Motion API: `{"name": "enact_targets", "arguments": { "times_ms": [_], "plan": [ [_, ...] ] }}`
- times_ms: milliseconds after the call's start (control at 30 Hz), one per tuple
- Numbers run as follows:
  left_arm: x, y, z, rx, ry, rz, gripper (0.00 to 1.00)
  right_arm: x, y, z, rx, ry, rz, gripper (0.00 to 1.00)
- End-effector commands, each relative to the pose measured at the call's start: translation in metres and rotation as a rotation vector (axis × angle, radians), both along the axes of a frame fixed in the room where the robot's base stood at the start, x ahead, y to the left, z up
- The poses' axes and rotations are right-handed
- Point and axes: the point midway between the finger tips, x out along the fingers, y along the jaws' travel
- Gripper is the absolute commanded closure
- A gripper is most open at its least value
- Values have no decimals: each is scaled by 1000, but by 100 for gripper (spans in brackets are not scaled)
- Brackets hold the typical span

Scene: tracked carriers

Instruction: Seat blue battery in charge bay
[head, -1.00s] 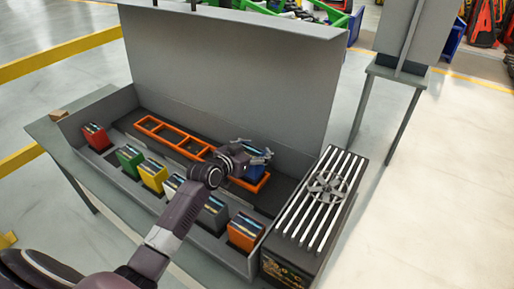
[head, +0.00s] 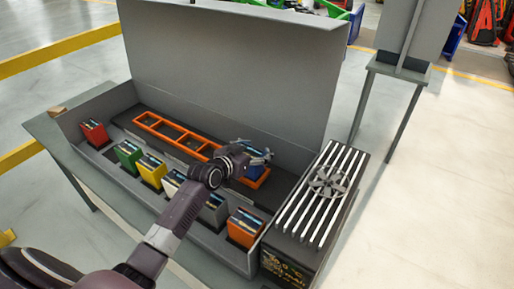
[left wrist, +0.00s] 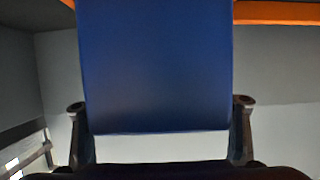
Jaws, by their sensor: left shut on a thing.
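The blue battery (head: 257,169) is at the right end of the orange-framed charge bays (head: 180,134) in the head view. Its blue face (left wrist: 155,65) fills the middle of the left wrist view. My left gripper (head: 255,154) is shut on it, with one finger on each side. An orange frame edge (left wrist: 278,12) shows behind the battery at the top of the wrist view. The battery's lower part is hidden in the head view, so I cannot tell whether it rests fully in the bay. My right gripper is not in view.
Red (head: 93,132), green (head: 128,155), yellow (head: 151,168) and orange (head: 244,227) batteries stand in the front row, with others partly behind my arm. A tall grey panel (head: 230,70) rises behind the bays. A slatted charger box with a fan (head: 322,190) stands at the right.

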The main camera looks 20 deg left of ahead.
Motion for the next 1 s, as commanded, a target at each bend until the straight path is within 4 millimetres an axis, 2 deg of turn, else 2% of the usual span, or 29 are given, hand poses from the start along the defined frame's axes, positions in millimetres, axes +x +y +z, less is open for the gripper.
{"name": "enact_targets", "arguments": {
  "times_ms": [333,367,600,867,1000],
  "plan": [
    [1,0,-4,0,-9,1,89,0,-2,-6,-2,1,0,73],
    [1,0,-4,0,-9,1,33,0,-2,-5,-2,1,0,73],
    [1,0,-5,1,-5,1,7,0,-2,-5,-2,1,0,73],
    [-1,0,-11,1,7,-1,7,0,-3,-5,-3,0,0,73],
    [0,0,-1,1,1,-1,7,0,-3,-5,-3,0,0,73]
  ]
}}
